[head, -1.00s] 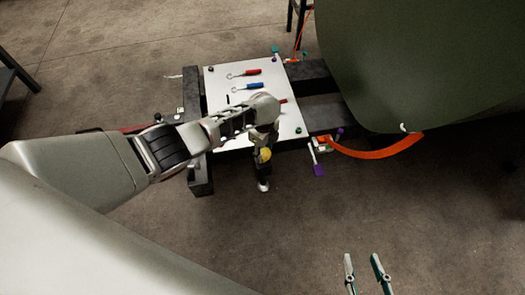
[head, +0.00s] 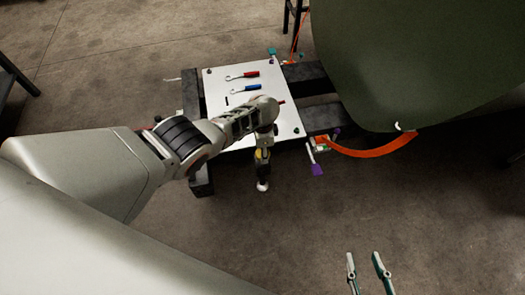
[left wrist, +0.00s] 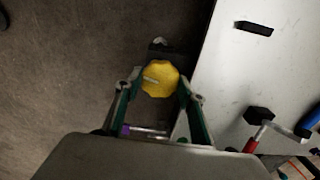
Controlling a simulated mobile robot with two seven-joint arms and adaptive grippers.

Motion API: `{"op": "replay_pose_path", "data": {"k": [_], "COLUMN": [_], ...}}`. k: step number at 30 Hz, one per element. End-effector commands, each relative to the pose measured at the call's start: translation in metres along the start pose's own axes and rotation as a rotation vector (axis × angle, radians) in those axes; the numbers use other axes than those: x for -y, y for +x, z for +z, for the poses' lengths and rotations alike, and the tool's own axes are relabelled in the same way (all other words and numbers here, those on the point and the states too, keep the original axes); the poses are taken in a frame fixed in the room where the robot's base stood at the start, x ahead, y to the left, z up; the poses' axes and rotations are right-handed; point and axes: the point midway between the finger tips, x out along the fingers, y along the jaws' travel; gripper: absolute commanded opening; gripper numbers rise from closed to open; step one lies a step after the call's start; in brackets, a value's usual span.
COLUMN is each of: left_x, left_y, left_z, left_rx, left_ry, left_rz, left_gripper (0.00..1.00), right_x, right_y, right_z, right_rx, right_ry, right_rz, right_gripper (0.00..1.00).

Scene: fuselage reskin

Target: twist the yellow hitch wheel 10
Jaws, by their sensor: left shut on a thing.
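The yellow hitch wheel (left wrist: 160,79) sits between the fingertips of my left gripper (left wrist: 159,88) in the left wrist view, with a pale mark on its face. The left gripper is shut on it. In the head view only a little yellow of the wheel (head: 262,154) shows beside the white board's front edge; my left gripper and wrist hide most of it. My right gripper (head: 366,272) is at the bottom right of the head view, open and empty, above the floor.
A white board (head: 220,95) on a dark frame carries a red-handled tool (head: 250,74) and a blue-handled tool (head: 251,88). A large green panel (head: 420,60) stands to the right, with an orange strip (head: 375,150) below it. The floor in front is clear.

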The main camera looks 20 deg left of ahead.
Motion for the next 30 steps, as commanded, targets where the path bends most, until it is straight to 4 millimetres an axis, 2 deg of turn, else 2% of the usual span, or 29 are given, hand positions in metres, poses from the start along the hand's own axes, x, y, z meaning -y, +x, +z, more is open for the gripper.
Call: {"op": "replay_pose_path", "data": {"k": [20,21,23,30], "left_x": [-0.0025,-0.0025,-0.0024,-0.0009], "left_y": [0.0020,0.0019,0.0019,0.0008], "left_z": [-0.0010,-0.0010,-0.0009,-0.0004], "left_rx": [-0.002,-0.002,-0.002,-0.001], "left_ry": [-0.063,-0.063,-0.063,-0.062], "left_rz": [0.004,0.004,0.004,0.001], "left_gripper": [0.18,0.44,0.56,0.56], "right_x": [-0.0011,-0.0011,-0.0012,-0.0014], "right_y": [0.0016,0.0016,0.0016,0.0015], "right_z": [0.0005,0.0005,0.0004,-0.0002], "right_rx": [0.001,0.001,0.000,-0.001], "right_ry": [-0.003,-0.003,-0.003,-0.004], "right_rz": [0.002,0.002,0.002,0.002], "right_gripper": [0.34,0.34,0.34,0.34]}}
